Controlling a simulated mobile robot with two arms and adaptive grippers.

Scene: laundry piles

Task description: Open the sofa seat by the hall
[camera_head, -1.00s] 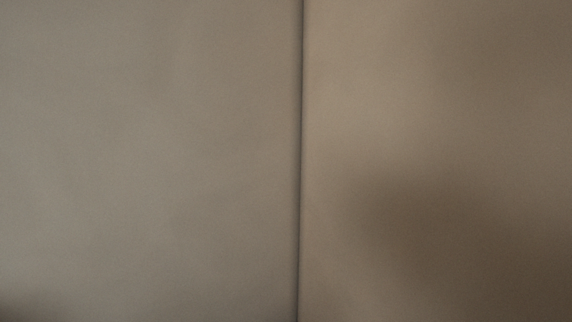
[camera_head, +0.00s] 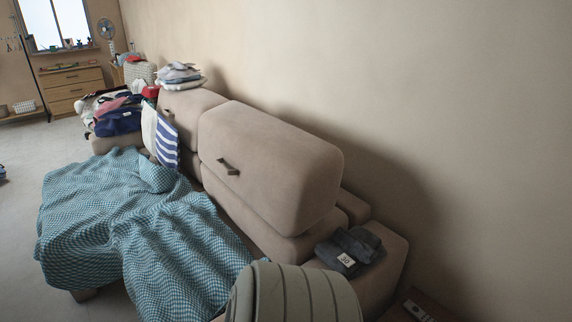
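A beige sofa (camera_head: 375,275) stands along the wall on the right. It has two large padded blocks, a near one (camera_head: 275,160) and a far one (camera_head: 190,105). The near block bears a dark handle (camera_head: 228,166) on its front, and a smaller dark handle (camera_head: 168,116) shows on the far one. No block looks raised. A blue checked blanket (camera_head: 140,235) covers much of the seat and hangs over its front, so the seat edges are hidden. I cannot tell which end is by the hall. Neither gripper is in view.
A ribbed grey-green rounded object (camera_head: 295,295) stands close at the bottom. Dark folded clothes (camera_head: 350,248) lie on the near sofa end. A striped pillow (camera_head: 167,140), clothes piles (camera_head: 118,120) and a dresser (camera_head: 72,85) are farther back.

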